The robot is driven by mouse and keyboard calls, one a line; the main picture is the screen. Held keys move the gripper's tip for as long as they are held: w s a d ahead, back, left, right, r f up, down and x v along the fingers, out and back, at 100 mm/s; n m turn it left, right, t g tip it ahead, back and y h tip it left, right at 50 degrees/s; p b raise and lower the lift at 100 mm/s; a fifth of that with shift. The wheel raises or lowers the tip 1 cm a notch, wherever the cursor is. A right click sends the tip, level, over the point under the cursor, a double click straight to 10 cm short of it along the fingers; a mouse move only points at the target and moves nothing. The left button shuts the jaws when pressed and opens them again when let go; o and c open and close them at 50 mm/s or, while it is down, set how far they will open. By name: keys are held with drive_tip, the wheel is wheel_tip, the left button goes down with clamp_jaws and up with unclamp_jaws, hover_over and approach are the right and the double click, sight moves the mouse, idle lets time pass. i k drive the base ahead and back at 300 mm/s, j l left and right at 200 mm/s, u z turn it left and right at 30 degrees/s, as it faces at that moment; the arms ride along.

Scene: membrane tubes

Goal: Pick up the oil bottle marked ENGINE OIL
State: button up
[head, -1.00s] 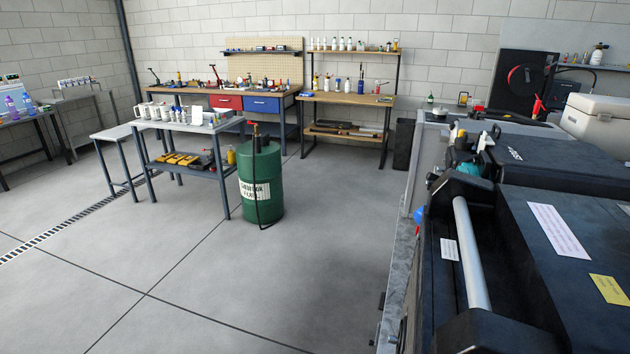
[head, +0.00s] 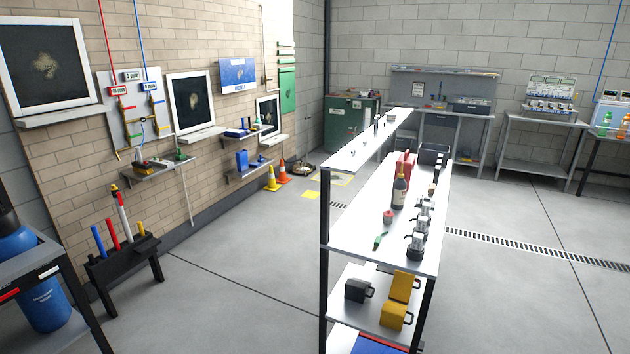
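No bottle with a readable ENGINE OIL mark shows in the head view. A dark bottle (head: 399,192) with a pale label stands upright on the white-topped bench right of centre; its label is too small to read. A red can (head: 405,166) stands just behind it. My gripper is not in view.
The long white-topped bench (head: 360,157) also bears several small metal fittings (head: 421,222). Mugs or blocks (head: 393,315) sit on its lower shelf. A black rack (head: 125,255) and traffic cones (head: 272,179) stand left. Open floor lies on both sides of the bench.

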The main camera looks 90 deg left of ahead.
sight(400, 185)
drive_tip(key=j+u, duration=0.1)
drive_tip(key=u, duration=2.05)
drive_tip(key=i+j, duration=2.2)
drive_tip(key=i, duration=0.15)
drive_tip(key=i+j+z, duration=0.1)
drive_tip(key=i+j, duration=0.65)
drive_tip(key=i, duration=0.15)
drive_tip(key=i+l, duration=0.1)
drive_tip(key=i, duration=0.25)
